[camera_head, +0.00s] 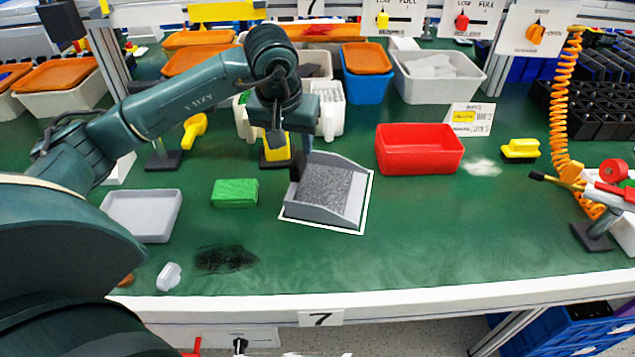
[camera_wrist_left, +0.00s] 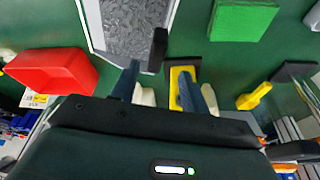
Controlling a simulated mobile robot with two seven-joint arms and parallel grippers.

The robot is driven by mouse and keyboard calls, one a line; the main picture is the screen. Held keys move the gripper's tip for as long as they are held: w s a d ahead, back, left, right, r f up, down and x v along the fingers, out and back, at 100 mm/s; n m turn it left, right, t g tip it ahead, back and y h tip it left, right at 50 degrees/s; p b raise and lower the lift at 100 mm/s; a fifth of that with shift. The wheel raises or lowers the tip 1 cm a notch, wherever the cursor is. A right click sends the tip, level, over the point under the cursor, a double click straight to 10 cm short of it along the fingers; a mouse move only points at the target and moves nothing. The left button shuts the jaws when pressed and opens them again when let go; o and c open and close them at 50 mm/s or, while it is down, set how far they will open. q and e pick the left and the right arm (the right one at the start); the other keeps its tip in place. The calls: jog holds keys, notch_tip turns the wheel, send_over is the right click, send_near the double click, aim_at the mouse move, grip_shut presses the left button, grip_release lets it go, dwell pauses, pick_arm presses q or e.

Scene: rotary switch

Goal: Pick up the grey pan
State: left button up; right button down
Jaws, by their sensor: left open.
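The grey pan (camera_head: 350,208) is a dustpan with speckled grey debris in it. It lies on a white-edged patch in the middle of the green table. Its short black handle (camera_head: 295,166) points back and to the left. My left gripper (camera_head: 292,146) is open above and behind the handle. In the left wrist view the pan (camera_wrist_left: 137,28) is at the top, and the black handle (camera_wrist_left: 157,48) lines up with the gap between the fingertips of my left gripper (camera_wrist_left: 158,72). I cannot tell if they touch it. My right gripper is out of view.
A green block (camera_head: 234,193) and a light grey tray (camera_head: 163,232) lie left of the pan. A red bin (camera_head: 420,152) stands to its right. White containers (camera_head: 330,118) and a yellow item (camera_head: 276,150) are close behind the gripper. The table front is mostly clear.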

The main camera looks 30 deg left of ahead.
aim_at(297, 158)
pick_arm(q)
jog(key=x, duration=0.8)
jog(key=shift+w+d, duration=0.1)
jog(key=shift+d, duration=0.15)
jog(key=shift+r, duration=0.1)
grip_shut()
